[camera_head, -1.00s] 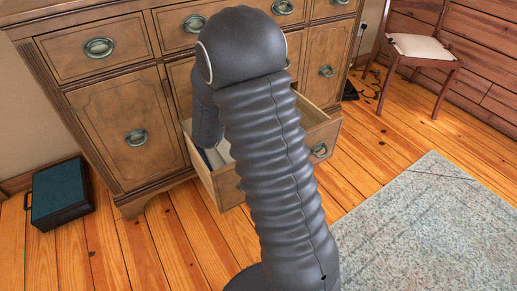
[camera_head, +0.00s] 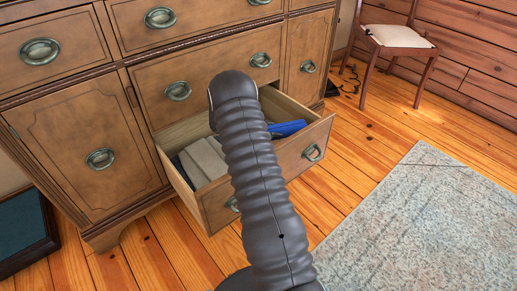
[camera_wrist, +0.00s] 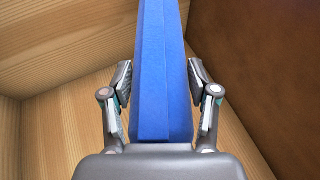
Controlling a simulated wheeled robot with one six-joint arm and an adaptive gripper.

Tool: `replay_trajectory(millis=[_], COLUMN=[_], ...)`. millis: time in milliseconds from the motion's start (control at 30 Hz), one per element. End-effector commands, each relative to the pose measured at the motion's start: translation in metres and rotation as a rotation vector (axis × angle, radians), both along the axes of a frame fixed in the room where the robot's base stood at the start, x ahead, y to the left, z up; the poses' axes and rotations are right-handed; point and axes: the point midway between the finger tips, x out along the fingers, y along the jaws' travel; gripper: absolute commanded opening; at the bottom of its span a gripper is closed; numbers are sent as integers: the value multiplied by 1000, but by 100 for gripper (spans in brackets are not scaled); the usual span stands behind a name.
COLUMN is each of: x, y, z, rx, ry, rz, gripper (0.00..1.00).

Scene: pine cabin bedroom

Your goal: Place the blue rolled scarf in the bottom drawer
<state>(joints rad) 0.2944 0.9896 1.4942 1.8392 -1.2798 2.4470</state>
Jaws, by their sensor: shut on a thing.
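The blue rolled scarf (camera_head: 287,128) shows at the right end of the open bottom drawer (camera_head: 285,160) in the head view, partly behind my arm. In the wrist view the scarf (camera_wrist: 165,70) runs lengthwise between the two fingers of my gripper (camera_wrist: 160,82), which is shut on it. Pale wooden drawer walls (camera_wrist: 60,45) lie to its left and below, with a darker brown panel (camera_wrist: 265,70) to the right. Whether the scarf touches the drawer floor I cannot tell. My gripper is hidden by my arm in the head view.
Grey folded cloths (camera_head: 205,160) and a dark item lie in the drawer's left part. The wooden dresser (camera_head: 75,120) stands behind. A dark green case (camera_head: 22,232) is on the floor at left, a chair (camera_head: 398,38) at back right, a rug (camera_head: 425,215) at right.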

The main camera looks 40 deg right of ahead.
Motion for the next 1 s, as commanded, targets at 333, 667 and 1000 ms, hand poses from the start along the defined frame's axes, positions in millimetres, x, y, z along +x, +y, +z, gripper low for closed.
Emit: replay_trajectory(millis=[333, 667, 1000], x=[1, 2, 2], y=[0, 1, 2], z=[-36, -69, -72], rx=[-2, -2, -2], ry=[-2, -3, -2], rz=[2, 5, 6], gripper=[0, 0, 0])
